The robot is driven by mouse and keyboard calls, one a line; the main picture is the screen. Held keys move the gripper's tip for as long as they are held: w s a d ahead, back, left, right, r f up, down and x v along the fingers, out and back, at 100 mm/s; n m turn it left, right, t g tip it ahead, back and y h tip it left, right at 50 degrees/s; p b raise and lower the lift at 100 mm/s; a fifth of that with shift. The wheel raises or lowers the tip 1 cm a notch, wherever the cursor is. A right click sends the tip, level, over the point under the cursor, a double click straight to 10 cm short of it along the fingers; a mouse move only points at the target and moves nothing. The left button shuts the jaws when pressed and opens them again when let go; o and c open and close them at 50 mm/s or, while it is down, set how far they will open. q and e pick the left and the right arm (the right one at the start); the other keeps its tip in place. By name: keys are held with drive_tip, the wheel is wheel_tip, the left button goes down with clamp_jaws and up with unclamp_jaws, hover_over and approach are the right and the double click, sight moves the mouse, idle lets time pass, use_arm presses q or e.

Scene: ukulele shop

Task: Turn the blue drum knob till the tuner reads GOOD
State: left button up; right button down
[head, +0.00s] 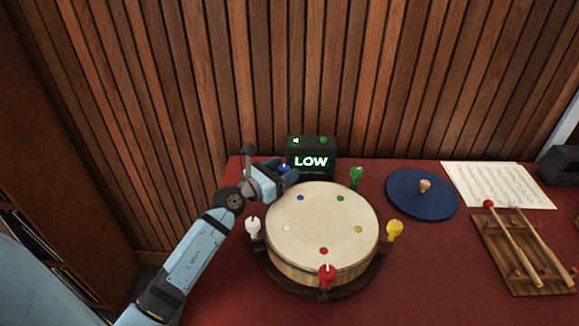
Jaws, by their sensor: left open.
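A round drum (322,225) with a pale skin stands on the red table. Small coloured dots mark its skin near the rim. The blue knob (283,168) is at the drum's back left, mostly hidden by my left gripper. The tuner (311,158) is a black box behind the drum, and its green display reads LOW. My left gripper (284,174) is open, with its fingers at the blue knob; I cannot tell whether they touch it. My right gripper is not in view.
Other knobs around the drum are green (356,177), yellow (394,230), red (326,276) and white (253,227). To the right are a blue disc (422,194), sheet music (497,186) and a wooden rack (520,255) with mallets. A slatted wall (200,100) closes the back.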

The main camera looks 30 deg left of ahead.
use_arm(q)
drive_tip(key=shift+x, duration=1.2)
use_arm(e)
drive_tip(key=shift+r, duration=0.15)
use_arm(q)
drive_tip(key=c, duration=0.9)
drive_tip(key=shift+f+m+h+b, duration=0.15)
drive_tip(key=shift+m+h+b, duration=0.15)
drive_tip(key=shift+h+b, duration=0.3)
drive_tip(key=m+h+b, duration=0.1)
drive_tip(key=b, duration=0.1)
drive_tip(key=g+h+b, duration=0.1)
drive_tip(key=b, duration=0.1)
drive_tip(key=shift+d+f+m, duration=0.1)
drive_tip(key=shift+f+m, duration=0.15)
drive_tip(key=shift+m, duration=0.15)
drive_tip(key=shift+s+d+r+m+g+h+b, duration=0.15)
drive_tip(key=shift+m+g+h+b, duration=0.65)
drive_tip(key=shift+b, duration=0.5)
drive_tip(key=shift+d+r+m+g+h+b, duration=0.1)
drive_tip(key=shift+m+g+h+b, duration=0.35)
drive_tip(key=shift+h+b, duration=0.7)
drive_tip(key=shift+s+d+r+m+g+h+b, duration=0.15)
drive_tip(key=shift+m+g+h+b, duration=0.5)
drive_tip(key=shift+b, duration=0.75)
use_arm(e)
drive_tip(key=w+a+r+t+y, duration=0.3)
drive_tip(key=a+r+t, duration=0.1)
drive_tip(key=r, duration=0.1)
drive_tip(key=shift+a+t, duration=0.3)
